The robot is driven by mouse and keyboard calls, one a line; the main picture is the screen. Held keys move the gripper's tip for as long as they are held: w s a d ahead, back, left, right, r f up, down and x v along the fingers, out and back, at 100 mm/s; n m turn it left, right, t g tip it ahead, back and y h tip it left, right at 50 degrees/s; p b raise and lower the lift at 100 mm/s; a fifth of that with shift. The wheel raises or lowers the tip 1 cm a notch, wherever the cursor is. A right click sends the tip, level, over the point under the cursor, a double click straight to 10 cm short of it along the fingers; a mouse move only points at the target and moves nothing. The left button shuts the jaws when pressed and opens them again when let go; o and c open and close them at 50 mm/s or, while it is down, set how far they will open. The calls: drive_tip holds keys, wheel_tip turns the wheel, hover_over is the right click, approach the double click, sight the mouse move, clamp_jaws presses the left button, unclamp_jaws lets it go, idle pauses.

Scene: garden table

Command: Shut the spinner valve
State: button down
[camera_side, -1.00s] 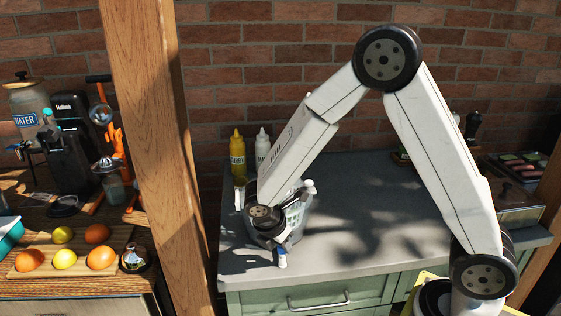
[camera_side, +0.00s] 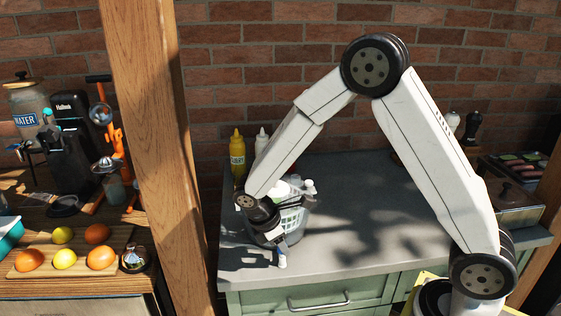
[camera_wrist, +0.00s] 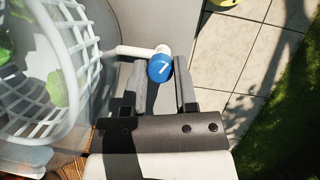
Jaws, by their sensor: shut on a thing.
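The salad spinner (camera_side: 292,222) stands at the front left of the grey counter, with a white basket inside a clear bowl. The basket (camera_wrist: 45,90) fills the left of the wrist view and holds green leaves. The spinner valve is a blue round knob with a white mark (camera_wrist: 159,69), on a white spout (camera_wrist: 132,51) that sticks out from the spinner. My gripper (camera_wrist: 163,88) is shut on the blue knob, one finger on each side. In the side view my gripper (camera_side: 282,244) is low at the spinner's front, just above the spout's white end (camera_side: 282,261).
A yellow bottle (camera_side: 237,155) and a white bottle (camera_side: 262,142) stand behind the spinner. A wooden post (camera_side: 160,130) rises left of the counter. The middle of the counter (camera_side: 365,215) is clear.

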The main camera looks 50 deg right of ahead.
drive_tip(key=shift+m, duration=0.3)
drive_tip(key=shift+c, duration=2)
unclamp_jaws()
drive_tip(key=shift+r, duration=0.1)
drive_tip(key=v, duration=0.7)
drive_tip(key=shift+r, duration=0.3)
drive_tip(key=shift+w+a, duration=0.1)
drive_tip(key=shift+w, duration=0.05)
